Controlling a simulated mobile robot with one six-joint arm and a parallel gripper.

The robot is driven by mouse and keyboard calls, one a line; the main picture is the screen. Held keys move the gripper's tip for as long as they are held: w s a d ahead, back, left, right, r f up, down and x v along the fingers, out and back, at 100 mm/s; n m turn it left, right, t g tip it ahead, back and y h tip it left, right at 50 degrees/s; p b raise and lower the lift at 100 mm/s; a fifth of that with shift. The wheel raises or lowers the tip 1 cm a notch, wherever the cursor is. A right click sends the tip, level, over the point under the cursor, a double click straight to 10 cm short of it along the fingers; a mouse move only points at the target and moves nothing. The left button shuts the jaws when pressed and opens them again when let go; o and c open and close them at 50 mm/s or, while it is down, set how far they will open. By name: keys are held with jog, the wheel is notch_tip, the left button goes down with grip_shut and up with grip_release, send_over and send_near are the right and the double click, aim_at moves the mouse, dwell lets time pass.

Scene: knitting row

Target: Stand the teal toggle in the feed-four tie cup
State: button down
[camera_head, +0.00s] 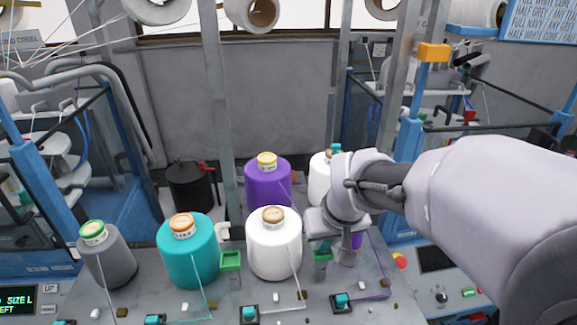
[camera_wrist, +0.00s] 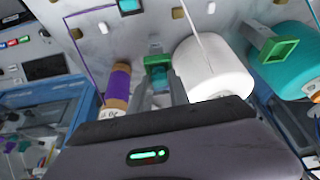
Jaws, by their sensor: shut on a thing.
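My gripper (camera_wrist: 160,97) is shut on the teal toggle (camera_wrist: 160,76), whose small teal body shows between the two grey fingers in the wrist view. In the head view the teal toggle (camera_head: 322,244) shows just below my wrist, directly over a green-rimmed cup (camera_head: 323,257). That green cup (camera_wrist: 157,60) also shows right behind the toggle in the wrist view. The toggle overlaps the cup in both views; I cannot tell whether its lower end is inside. No feed number is readable on the cup.
A white cone (camera_head: 274,245) stands close left of the held toggle. A purple-wound, nearly bare cone (camera_wrist: 117,83) stands close on the other side. A second green cup (camera_head: 230,261) sits between the white cone and a teal cone (camera_head: 188,252). Black blocks with teal tops (camera_head: 342,300) line the front.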

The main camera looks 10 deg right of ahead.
jog(key=shift+f, duration=0.35)
jog(key=c, duration=1.1)
grip_release()
jog(key=shift+c, duration=0.2)
jog(key=shift+r, duration=0.15)
jog(key=p+v, duration=0.2)
jog(key=v, duration=1.5)
jog(key=shift+p, duration=0.4)
